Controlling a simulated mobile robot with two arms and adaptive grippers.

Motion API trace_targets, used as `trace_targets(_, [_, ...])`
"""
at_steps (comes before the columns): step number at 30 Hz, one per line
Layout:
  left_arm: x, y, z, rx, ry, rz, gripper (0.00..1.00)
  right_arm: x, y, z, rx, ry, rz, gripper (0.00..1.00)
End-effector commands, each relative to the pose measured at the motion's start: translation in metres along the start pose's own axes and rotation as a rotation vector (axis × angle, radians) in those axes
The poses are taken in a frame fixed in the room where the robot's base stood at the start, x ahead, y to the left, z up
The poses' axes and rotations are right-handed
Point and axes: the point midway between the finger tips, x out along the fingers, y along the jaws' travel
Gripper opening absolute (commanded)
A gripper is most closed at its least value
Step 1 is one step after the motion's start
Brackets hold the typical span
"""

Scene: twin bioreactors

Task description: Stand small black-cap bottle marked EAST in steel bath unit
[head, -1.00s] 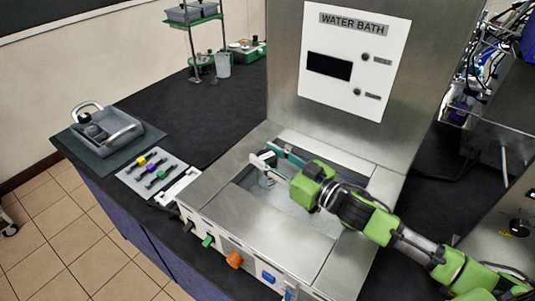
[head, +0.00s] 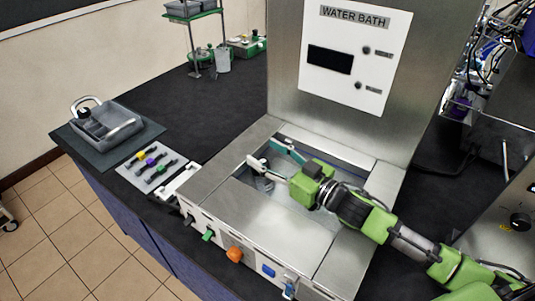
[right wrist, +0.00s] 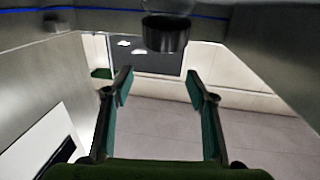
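My right gripper (head: 275,163) reaches in over the steel bath unit (head: 220,182) from the right. Its fingers are spread apart with nothing between them; the right wrist view shows the open gap (right wrist: 160,93). A small bottle (head: 265,184) shows in part inside the bath, below the near finger. The right wrist view shows its black cap (right wrist: 165,34) beyond the fingertips, apart from both fingers. The EAST marking cannot be read. The bottle's base is too small and covered to make out clearly. My left gripper is not in view.
A grey tray with a handle (head: 120,132) sits on a dark mat at the left. A plate with several coloured clips (head: 143,172) lies beside the bath. The WATER BATH panel (head: 355,60) rises behind.

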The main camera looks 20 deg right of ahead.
Motion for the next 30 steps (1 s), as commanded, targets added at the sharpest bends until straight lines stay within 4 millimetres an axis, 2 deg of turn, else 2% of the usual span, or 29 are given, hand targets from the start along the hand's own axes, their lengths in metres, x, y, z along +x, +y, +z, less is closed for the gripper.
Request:
trace_targets(7, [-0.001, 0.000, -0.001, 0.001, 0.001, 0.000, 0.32, 0.000, 0.000, -0.002, -0.001, 0.000, 0.000, 0.52])
trace_targets(11, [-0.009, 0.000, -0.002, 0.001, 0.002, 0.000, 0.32, 0.000, 0.000, -0.016, -0.002, 0.001, -0.001, 0.52])
trace_targets(13, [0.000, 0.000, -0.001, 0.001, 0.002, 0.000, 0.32, -0.009, 0.000, -0.008, 0.001, -0.003, 0.000, 0.52])
trace_targets(21, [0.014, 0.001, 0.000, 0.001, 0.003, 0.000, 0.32, -0.049, 0.000, -0.008, 0.000, -0.003, -0.001, 0.52])
trace_targets(30, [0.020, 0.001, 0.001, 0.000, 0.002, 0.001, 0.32, -0.072, 0.000, -0.011, -0.001, 0.000, 0.000, 0.52])
